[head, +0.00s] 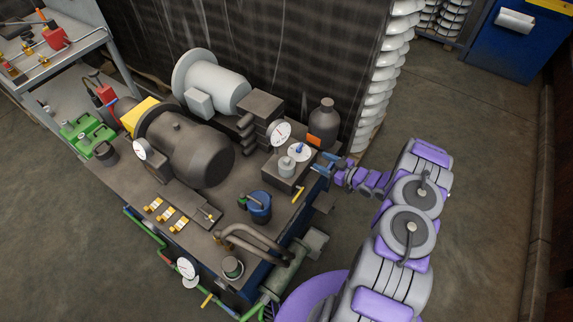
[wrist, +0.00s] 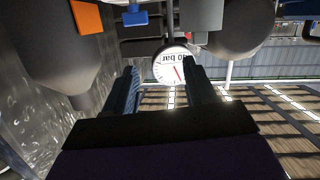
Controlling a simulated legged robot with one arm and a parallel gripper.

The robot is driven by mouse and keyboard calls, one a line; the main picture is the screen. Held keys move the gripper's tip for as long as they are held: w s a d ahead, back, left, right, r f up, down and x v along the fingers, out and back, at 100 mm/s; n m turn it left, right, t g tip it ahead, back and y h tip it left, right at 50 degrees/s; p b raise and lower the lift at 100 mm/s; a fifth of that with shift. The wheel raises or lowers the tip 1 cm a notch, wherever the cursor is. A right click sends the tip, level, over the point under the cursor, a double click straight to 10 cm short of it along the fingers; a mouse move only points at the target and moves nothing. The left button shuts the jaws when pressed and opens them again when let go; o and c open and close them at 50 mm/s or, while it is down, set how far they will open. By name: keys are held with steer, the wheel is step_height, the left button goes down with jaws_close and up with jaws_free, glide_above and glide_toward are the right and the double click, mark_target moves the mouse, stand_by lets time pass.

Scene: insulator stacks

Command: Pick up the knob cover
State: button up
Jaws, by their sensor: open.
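I cannot tell for sure which part is the knob cover. A small blue knob (head: 300,148) stands on a white disc, on the box at the right end of the machine bench. A blue piece (wrist: 135,17) at the top of the wrist view may be the same knob. My gripper (head: 322,178) is at the bench's right edge, to the right of that box. In the wrist view my gripper (wrist: 163,82) is open, with nothing between its fingers. A white pressure gauge (wrist: 174,66) shows beyond the gap between them.
A dark bottle (head: 324,118) stands behind my gripper, near an orange tag (head: 314,140). A gauge (head: 280,133), a motor (head: 205,82), a blue-topped canister (head: 259,206) and bent pipes (head: 255,245) crowd the bench. The floor (head: 487,150) to the right is clear.

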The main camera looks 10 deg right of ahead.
mark_target(285, 159)
steer(key=s+a+f+y, duration=0.2)
steer(key=s+y, duration=0.1)
steer(key=s, duration=0.3)
steer(key=shift+t, duration=0.3)
steer(key=b+x, duration=0.4)
steer(key=x, duration=1.4)
steer(key=shift+f, duration=0.15)
steer(key=shift+c, duration=0.4)
jaws_close()
